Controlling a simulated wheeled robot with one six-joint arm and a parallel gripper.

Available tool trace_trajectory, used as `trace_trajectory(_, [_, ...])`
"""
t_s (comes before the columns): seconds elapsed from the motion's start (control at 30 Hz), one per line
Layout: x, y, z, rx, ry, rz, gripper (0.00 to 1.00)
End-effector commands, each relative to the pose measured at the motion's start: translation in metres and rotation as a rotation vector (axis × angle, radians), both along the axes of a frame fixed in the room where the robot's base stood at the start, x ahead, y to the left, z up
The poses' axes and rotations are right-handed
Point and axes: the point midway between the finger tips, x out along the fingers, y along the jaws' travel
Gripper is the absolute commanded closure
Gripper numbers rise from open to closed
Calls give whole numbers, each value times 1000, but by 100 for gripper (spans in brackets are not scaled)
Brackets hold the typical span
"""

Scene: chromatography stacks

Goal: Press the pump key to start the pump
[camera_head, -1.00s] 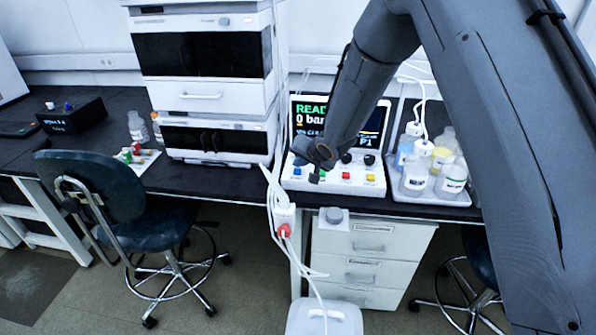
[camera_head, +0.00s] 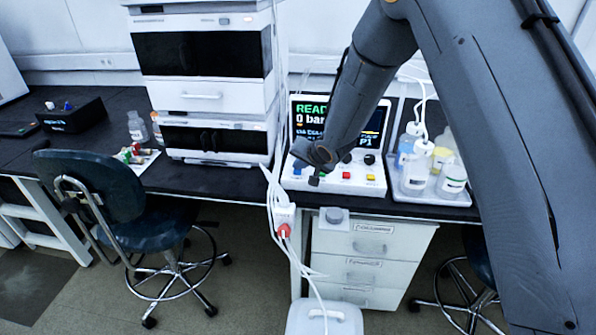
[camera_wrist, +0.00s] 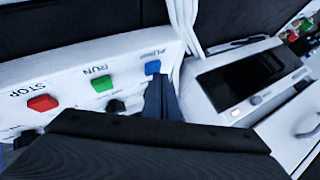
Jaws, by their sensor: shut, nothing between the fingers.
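The white control panel (camera_head: 330,187) stands at the bench's front edge, with a screen (camera_head: 308,114) behind its keys showing "READ…" and "0 bar". The blue pump key (camera_wrist: 153,67) is beside a "PUMP" label in the wrist view; it also shows at the panel's left end in the head view (camera_head: 297,171). My gripper (camera_wrist: 156,84) is shut and empty. Its fingertips appear just beside the blue key in the wrist view; I cannot tell whether they touch it. In the head view my gripper (camera_head: 313,181) is low over the panel's front left.
The green RUN key (camera_wrist: 102,83) and red STOP key (camera_wrist: 43,103) lie beside the pump key. White cables (camera_head: 275,195) hang just left of the panel. A tall instrument stack (camera_head: 207,100) stands left; a bottle tray (camera_head: 430,198) stands right.

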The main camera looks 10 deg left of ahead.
Motion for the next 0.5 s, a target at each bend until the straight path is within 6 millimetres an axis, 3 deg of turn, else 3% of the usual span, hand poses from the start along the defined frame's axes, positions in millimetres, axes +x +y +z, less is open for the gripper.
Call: trace_trajectory(0.5, [0, 0, -6, 0, 1, 1, 100])
